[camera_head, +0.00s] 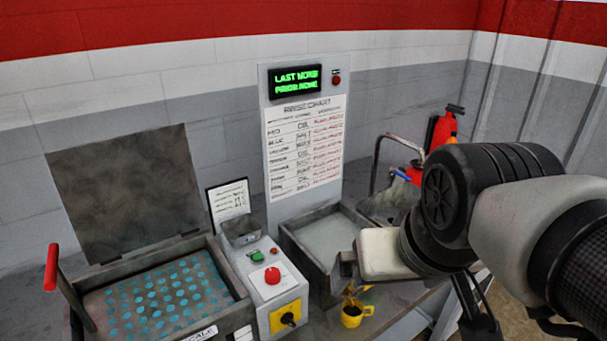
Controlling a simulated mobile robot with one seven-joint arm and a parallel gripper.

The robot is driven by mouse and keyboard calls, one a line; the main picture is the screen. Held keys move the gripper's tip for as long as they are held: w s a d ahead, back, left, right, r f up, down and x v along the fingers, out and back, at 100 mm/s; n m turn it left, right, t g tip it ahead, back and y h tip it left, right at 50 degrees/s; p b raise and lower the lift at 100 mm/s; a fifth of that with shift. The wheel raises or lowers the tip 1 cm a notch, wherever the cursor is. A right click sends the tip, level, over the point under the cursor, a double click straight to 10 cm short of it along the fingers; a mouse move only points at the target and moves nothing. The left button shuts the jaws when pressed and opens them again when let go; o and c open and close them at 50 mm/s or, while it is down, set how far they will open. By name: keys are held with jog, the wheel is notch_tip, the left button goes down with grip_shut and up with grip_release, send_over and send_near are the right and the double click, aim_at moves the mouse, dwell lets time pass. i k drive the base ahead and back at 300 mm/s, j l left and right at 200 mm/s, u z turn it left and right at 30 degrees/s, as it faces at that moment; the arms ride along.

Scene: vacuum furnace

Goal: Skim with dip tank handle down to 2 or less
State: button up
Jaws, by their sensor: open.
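The open tank (244,294) at the lower left holds a surface dotted with many blue-green spots. A lever with a red handle (51,267) stands up at the tank's left side. A label on its front edge seems to read "SCALE" (201,334). My gripper (384,254) is at the right of centre, beside a second, grey-filled tank (297,253). It is open and well to the right of the red handle. I see no number for the spot level.
A control box (284,273) with red and green buttons and a yellow switch panel stands between the tanks. A rinse chart board (304,143) rises behind. The dark lid (125,190) is raised. A yellow cup (353,315) and a red bottle (441,131) are on the right.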

aim_at(355, 294)
jog(key=l, duration=0.15)
jog(key=k+l+z, duration=0.1)
jog(key=k+z, duration=0.25)
jog(key=k+l+z, duration=0.15)
jog(key=z, duration=0.25)
jog(key=k+l, duration=0.05)
jog(key=k, duration=0.05)
